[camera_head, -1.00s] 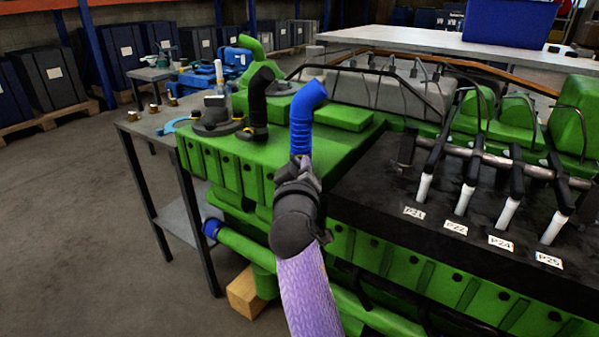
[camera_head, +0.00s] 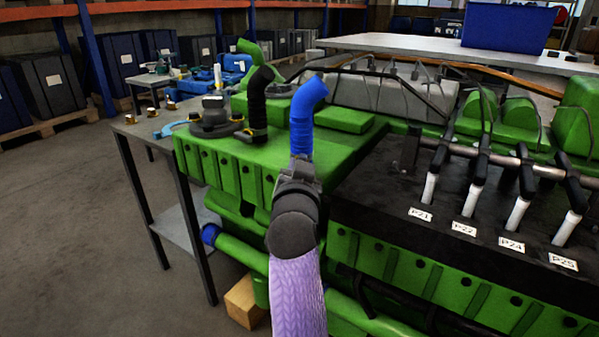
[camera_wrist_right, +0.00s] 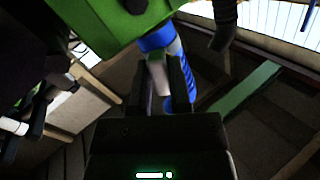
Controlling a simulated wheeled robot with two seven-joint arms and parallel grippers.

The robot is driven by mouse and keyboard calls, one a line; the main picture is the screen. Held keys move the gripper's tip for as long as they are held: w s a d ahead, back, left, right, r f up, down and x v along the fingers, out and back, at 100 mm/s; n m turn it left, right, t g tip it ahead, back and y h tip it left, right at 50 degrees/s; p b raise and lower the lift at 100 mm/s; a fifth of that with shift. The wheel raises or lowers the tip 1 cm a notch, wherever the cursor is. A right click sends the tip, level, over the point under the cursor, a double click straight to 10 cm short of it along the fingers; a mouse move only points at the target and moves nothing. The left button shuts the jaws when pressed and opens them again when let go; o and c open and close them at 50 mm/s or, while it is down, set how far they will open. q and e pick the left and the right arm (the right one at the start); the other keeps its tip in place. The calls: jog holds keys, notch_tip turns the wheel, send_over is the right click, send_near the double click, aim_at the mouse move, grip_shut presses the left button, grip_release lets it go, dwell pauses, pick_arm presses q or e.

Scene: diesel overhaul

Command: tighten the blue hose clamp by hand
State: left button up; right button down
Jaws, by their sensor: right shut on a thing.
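The blue hose (camera_head: 304,115) stands on the green engine in the head view, its top bent to the right. My right gripper (camera_head: 299,163) is at the foot of this hose and hides the clamp there. In the right wrist view the blue hose (camera_wrist_right: 156,40) shows just beyond the fingers, below the green engine casing. My right gripper (camera_wrist_right: 166,88) is shut on a small pale piece (camera_wrist_right: 158,76), which looks like part of the blue hose clamp; the rest of the clamp is hard to make out. My left gripper is in neither view.
A black hose (camera_head: 257,100) stands on the engine just left of the blue one. The black deck (camera_head: 400,220) with labelled injectors lies to the right. A grey side table (camera_head: 150,122) stands at the left. The floor there is clear.

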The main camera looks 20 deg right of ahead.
jog(key=m+b, duration=0.1)
jog(key=m, duration=0.5)
jog(key=shift+f, duration=0.15)
jog(key=m+b, duration=0.1)
jog(key=m, duration=0.5)
jog(key=shift+m, duration=0.4)
jog(key=m+b, duration=0.1)
jog(key=m, duration=0.5)
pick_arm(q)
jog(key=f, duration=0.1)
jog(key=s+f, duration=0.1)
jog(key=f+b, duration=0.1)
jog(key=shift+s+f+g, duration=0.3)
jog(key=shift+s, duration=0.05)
pick_arm(e)
jog(key=m, duration=0.5)
jog(key=shift+m, duration=0.3)
jog(key=c, duration=0.6)
grip_release()
jog(key=shift+r, duration=0.25)
